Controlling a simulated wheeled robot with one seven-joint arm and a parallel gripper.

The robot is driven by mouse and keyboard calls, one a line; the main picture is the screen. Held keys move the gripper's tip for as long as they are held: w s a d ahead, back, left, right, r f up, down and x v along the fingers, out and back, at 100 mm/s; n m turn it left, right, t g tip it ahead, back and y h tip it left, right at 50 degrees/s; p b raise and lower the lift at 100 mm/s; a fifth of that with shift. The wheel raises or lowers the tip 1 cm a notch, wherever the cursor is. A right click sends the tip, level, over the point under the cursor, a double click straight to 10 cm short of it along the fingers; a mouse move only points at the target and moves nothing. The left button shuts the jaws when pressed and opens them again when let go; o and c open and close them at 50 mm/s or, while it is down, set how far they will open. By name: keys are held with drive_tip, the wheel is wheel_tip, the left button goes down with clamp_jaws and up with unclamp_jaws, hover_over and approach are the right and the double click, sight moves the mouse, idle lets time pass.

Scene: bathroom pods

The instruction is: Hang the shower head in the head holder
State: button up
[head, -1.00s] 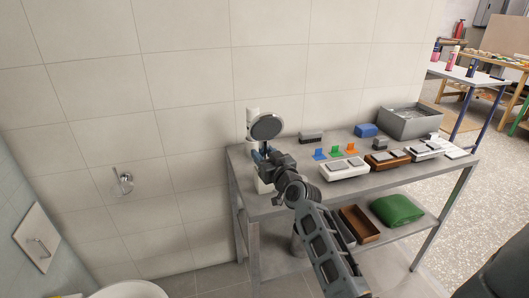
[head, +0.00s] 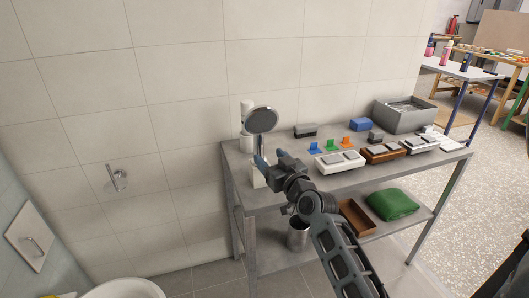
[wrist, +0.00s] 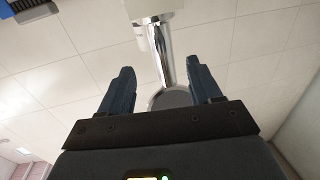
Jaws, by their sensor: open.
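The shower head (head: 261,121), with a grey round face and a chrome handle, stands upright in a white stand (head: 258,178) at the table's left end. In the wrist view the chrome handle (wrist: 164,55) runs through the gap between the fingers, with part of the round head (wrist: 172,100) lower down. My gripper (head: 265,158) is open at the handle, just below the head; I cannot tell whether either finger touches it. The head holder appears to be the small chrome bracket (head: 117,178) on the tiled wall at left; it is empty.
A white cylinder (head: 246,108) stands behind the shower head. The grey table (head: 310,187) also bears blue, green and orange pieces, several small boxes and a grey bin (head: 405,116). A white basin or toilet rim (head: 125,289) is at lower left. The wall between table and bracket is clear.

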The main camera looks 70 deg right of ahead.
drive_tip(key=shift+s+a, duration=0.3)
drive_tip(key=shift+s, duration=0.1)
drive_tip(key=shift+a, duration=0.1)
